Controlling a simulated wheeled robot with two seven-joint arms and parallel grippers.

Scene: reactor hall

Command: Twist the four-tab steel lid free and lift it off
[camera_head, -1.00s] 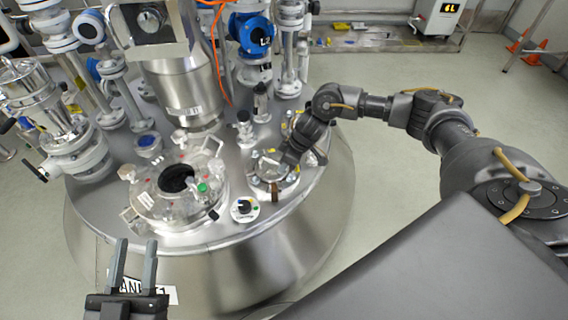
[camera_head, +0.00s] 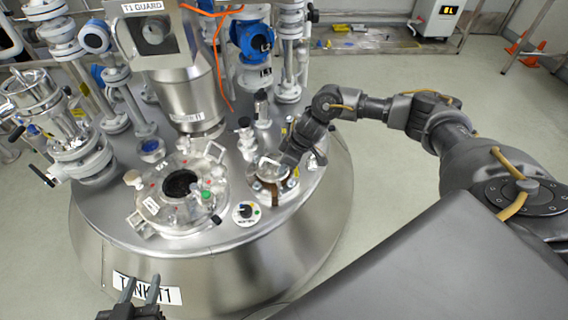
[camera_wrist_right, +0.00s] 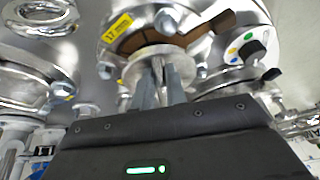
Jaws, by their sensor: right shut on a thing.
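The steel lid (camera_head: 268,167) sits on a small flanged port (camera_head: 291,194) at the right of the tank top. In the right wrist view the lid (camera_wrist_right: 140,65) is a round steel disc, with a brown surface (camera_wrist_right: 188,37) showing beside it. My right gripper (camera_head: 281,163) reaches in from the right and is shut on the lid's upright grip. Its fingers (camera_wrist_right: 161,82) show in the wrist view, with the thin grip between them. They hide part of the lid, and its tabs are hard to tell apart. My left gripper (camera_head: 140,290) is open and empty at the bottom left, before the tank.
A larger glass-like port (camera_head: 180,190) with clamps stands left of the lid. A small dial (camera_head: 246,212) is close in front. Pipes, a blue-faced instrument (camera_head: 250,38) and a steel column (camera_head: 190,95) crowd the back.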

